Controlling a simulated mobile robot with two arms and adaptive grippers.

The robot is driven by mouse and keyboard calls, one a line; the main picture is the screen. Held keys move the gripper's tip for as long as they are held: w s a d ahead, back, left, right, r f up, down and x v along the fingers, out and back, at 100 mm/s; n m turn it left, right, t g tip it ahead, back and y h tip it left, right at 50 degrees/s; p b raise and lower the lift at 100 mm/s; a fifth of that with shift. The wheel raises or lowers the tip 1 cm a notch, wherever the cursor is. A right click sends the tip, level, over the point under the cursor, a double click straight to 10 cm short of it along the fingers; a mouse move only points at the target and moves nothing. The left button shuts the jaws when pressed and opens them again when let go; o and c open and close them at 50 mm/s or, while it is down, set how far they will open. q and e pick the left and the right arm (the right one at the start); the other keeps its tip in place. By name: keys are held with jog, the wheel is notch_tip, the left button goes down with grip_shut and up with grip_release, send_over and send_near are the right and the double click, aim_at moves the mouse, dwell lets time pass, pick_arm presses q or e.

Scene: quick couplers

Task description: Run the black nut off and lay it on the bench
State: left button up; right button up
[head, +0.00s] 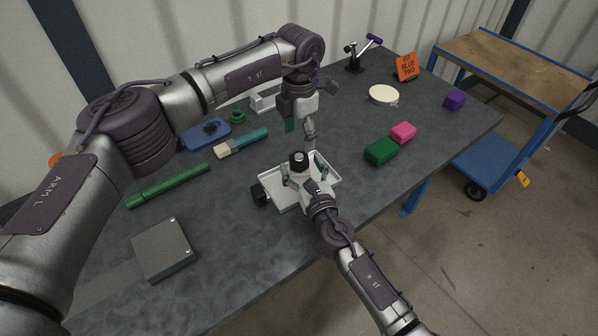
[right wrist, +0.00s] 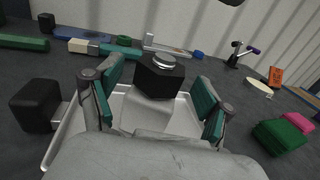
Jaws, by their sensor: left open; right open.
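The black nut (head: 298,158) sits on a pale grey fitting with a round silver end showing on top. In the right wrist view the nut (right wrist: 160,76) is upright, just beyond the gap between my right fingers. The fitting stands in a white tray (head: 262,179) on the dark bench (head: 225,190). My right gripper (head: 306,174) is open, its teal pads on either side of the fitting, apart from the nut; it also shows in the right wrist view (right wrist: 158,100). My left gripper (head: 300,126) is open and empty above the bench, behind the nut.
A black block-like part (head: 259,195) juts from the tray's left side. A brush (head: 241,143), green bar (head: 168,185) and grey box (head: 164,250) lie to the left. Green (head: 381,151) and pink (head: 403,132) blocks lie right. Bench between tray and grey box is clear.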

jog(key=shift+x, duration=0.8)
jog(key=shift+c, duration=0.4)
grip_shut()
